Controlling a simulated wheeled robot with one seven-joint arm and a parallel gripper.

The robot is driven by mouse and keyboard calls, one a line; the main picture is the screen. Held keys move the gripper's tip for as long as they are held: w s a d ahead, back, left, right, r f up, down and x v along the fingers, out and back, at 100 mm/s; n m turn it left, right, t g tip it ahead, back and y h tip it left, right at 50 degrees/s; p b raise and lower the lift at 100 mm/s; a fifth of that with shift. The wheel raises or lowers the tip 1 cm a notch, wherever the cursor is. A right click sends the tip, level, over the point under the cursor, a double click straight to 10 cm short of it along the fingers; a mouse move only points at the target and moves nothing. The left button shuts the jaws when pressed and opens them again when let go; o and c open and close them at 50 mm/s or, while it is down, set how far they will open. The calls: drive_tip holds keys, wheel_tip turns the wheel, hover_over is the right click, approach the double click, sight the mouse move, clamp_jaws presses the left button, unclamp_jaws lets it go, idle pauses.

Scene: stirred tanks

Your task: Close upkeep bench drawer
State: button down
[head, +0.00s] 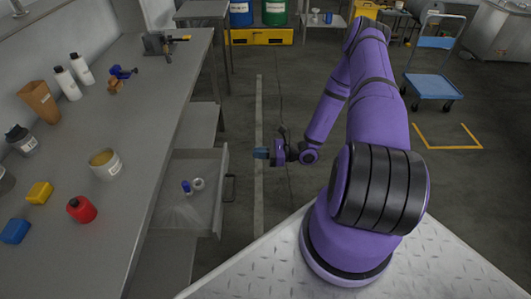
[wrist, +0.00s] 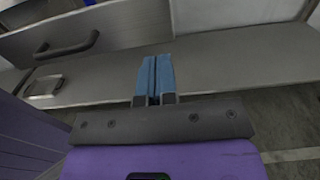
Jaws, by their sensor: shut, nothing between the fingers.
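The upkeep bench drawer (head: 212,205) is pulled out from under the bench (head: 160,95) in the head view. Its dark bar handle (head: 231,188) is on the front, facing right. A blue item and a pale ring lie inside it. The wrist view shows a grey drawer front (wrist: 120,30) with a dark handle (wrist: 66,48) at the upper left. My gripper (head: 260,153) is shut and empty, to the right of the drawer and a little beyond it, apart from the handle. Its blue fingertips (wrist: 155,75) are together in the wrist view.
Bottles, a cup, a red jar (head: 81,209), and blue and yellow blocks stand on the bench top. A blue cart (head: 433,86) stands at the upper right. A yellow pallet with drums (head: 259,36) is at the back.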

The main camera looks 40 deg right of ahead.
sight(184, 159)
drive_tip(key=x, duration=0.8)
drive_tip(key=shift+w+a, duration=0.25)
drive_tip(key=shift+a, duration=0.05)
drive_tip(key=x, duration=1.9)
drive_tip(key=shift+a, duration=0.2)
drive_tip(key=shift+w+a, duration=0.3)
drive_tip(key=shift+a, duration=0.1)
drive_tip(key=shift+w+a+r, duration=0.1)
drive_tip(key=shift+r, duration=0.05)
